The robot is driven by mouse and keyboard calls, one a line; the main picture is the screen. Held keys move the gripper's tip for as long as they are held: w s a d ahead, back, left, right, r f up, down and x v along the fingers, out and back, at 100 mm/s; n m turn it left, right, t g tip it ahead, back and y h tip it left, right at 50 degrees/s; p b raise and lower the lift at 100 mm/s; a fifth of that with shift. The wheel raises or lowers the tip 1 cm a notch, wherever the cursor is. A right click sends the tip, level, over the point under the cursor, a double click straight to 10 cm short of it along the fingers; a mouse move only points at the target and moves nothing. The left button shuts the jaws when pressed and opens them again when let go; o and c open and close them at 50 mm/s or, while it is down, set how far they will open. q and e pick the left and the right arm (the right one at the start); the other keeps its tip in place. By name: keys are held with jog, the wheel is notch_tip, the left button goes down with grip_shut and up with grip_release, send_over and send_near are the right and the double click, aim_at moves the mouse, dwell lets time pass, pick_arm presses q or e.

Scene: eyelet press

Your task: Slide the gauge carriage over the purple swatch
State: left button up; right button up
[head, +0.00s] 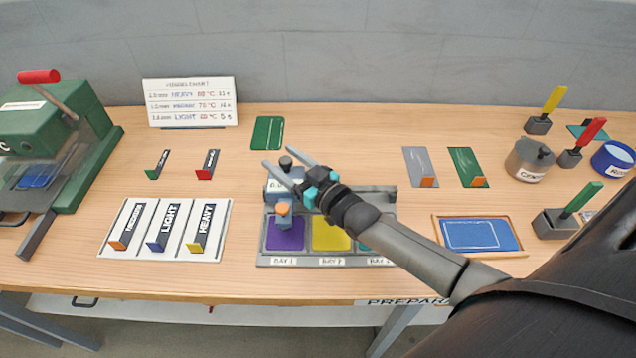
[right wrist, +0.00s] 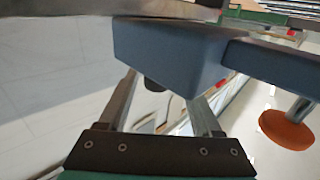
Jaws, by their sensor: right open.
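The gauge base (head: 262,258) holds purple (head: 285,236), yellow (head: 331,236) and partly hidden teal (head: 368,238) swatches in a row. The blue-grey gauge carriage (head: 272,188) sits at the left end of the rail. Its orange disc (head: 284,208) appears over the back of the purple swatch. In the right wrist view the carriage (right wrist: 170,55) lies beyond the open fingers (right wrist: 165,95), and the orange disc (right wrist: 286,130) is at right. Contact is unclear.
A card with labelled tabs (head: 107,250) lies left of the gauge. A green press (head: 60,140) stands far left. A blue pad (head: 480,234) lies right, beyond my forearm. A grey pot (head: 530,160) and upright colored handles stand far right.

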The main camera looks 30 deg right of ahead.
jog(key=v, duration=1.2)
jog(key=shift+p, duration=0.35)
jog(key=shift+a, duration=0.1)
jog(key=shift+s+f, duration=0.1)
